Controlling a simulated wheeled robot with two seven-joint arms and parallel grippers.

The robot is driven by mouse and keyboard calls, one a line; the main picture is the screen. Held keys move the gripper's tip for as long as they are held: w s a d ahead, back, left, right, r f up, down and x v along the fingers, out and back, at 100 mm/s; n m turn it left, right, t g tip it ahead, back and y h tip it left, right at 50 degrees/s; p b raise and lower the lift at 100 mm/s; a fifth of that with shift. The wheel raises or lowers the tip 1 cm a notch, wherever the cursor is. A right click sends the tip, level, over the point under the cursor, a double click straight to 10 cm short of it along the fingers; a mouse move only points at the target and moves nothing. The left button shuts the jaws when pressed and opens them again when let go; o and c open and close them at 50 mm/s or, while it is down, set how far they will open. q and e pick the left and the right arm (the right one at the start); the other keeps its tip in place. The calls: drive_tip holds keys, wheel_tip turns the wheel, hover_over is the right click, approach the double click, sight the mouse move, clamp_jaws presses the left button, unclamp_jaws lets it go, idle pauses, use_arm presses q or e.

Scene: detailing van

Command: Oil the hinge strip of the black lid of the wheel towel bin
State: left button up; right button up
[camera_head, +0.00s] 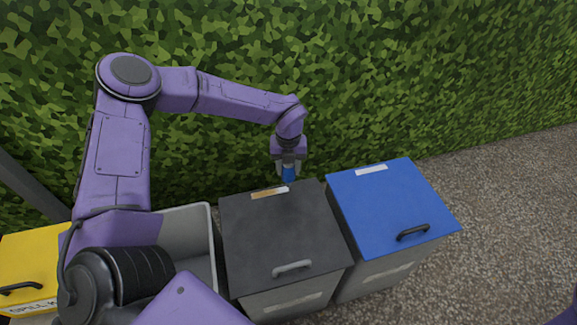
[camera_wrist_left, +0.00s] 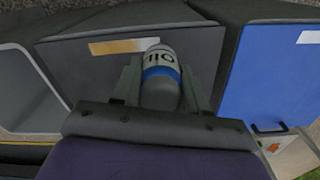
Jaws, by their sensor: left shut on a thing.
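The black lid (camera_head: 283,238) is closed on its grey bin (camera_head: 275,303), in the middle of the row. A narrow hinge strip (camera_head: 269,192) lies along the lid's back edge, partly amber and partly pale. It also shows in the left wrist view (camera_wrist_left: 125,46). My left gripper (camera_head: 289,165) is shut on an oil bottle (camera_wrist_left: 160,70) with a blue band and "OIL" lettering. The bottle points down close to the strip's right end; whether its tip touches is hidden. My right gripper is not in view.
A bin with a closed blue lid (camera_head: 392,205) stands to the right. An open grey bin (camera_head: 206,230) stands to the left, and a yellow lidded bin (camera_head: 30,262) is at far left. A green hedge (camera_head: 400,70) rises behind. Gravel ground (camera_head: 510,220) is clear at right.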

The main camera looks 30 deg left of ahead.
use_arm(q)
drive_tip(key=shift+f+b, duration=0.5)
drive_tip(key=shift+f, duration=0.15)
idle(0.4)
drive_tip(key=shift+r, duration=0.1)
